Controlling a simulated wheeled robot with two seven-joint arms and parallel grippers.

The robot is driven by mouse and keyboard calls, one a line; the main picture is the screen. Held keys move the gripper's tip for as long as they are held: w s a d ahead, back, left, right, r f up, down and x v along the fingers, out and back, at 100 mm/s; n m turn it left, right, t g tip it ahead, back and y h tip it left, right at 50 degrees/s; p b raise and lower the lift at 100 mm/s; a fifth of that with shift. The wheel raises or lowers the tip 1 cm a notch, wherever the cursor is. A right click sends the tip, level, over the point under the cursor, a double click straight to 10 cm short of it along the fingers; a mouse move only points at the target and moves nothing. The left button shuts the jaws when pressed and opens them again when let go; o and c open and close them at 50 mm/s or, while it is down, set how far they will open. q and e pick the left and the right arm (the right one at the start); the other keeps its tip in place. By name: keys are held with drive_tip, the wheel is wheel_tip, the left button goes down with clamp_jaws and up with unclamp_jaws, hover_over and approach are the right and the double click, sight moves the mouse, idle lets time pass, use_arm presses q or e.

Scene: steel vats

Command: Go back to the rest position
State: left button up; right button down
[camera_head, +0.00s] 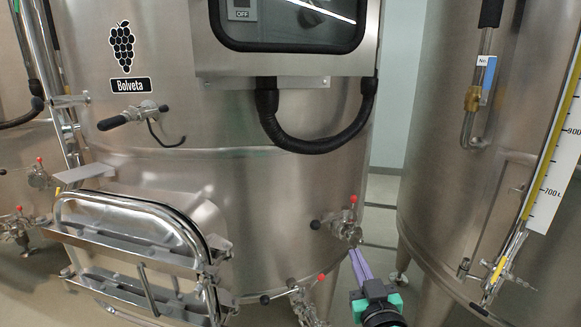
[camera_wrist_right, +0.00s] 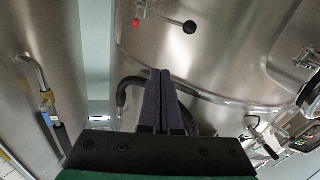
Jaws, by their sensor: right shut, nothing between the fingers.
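My right gripper (camera_head: 354,250) comes up from the bottom of the head view, right of centre. Its purple fingers are together with nothing between them. The fingertips are just below a small valve (camera_head: 347,232) with a red-tipped and a black-tipped handle on the steel vat (camera_head: 270,200); I cannot tell whether they touch it. In the right wrist view the shut fingers (camera_wrist_right: 159,75) point up, and the red knob and black knob (camera_wrist_right: 189,27) show beyond them. My left gripper is not in view.
A hatch door (camera_head: 130,240) with a metal frame juts from the vat at lower left. A lower valve (camera_head: 300,290) sits left of my right gripper. A second vat (camera_head: 440,180) with a yellow level gauge (camera_head: 545,160) stands at right. A narrow gap (camera_head: 385,190) lies between the vats.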

drive_tip(key=s+d+f+m+g+h, duration=0.1)
drive_tip(key=s+d+f+g, duration=0.3)
drive_tip(key=f, duration=0.4)
drive_tip(key=s+d+f+m+g+h, duration=0.1)
drive_tip(key=s+d+f+g+h, duration=0.1)
drive_tip(key=s+d+f+g, duration=0.45)
drive_tip(key=s+a+f+n+g+y, duration=0.2)
drive_tip(key=s+f+g, duration=0.3)
drive_tip(key=s+f, duration=0.65)
wheel_tip(320, 180, down, 22)
drive_tip(key=s, duration=0.2)
drive_tip(key=s+d+f+g, duration=0.2)
drive_tip(key=s+d+f, duration=0.1)
drive_tip(key=s+f, duration=1.1)
drive_tip(key=s, duration=0.3)
drive_tip(key=shift+d+f, duration=0.2)
drive_tip(key=shift+f, duration=0.1)
drive_tip(key=shift+s, duration=0.1)
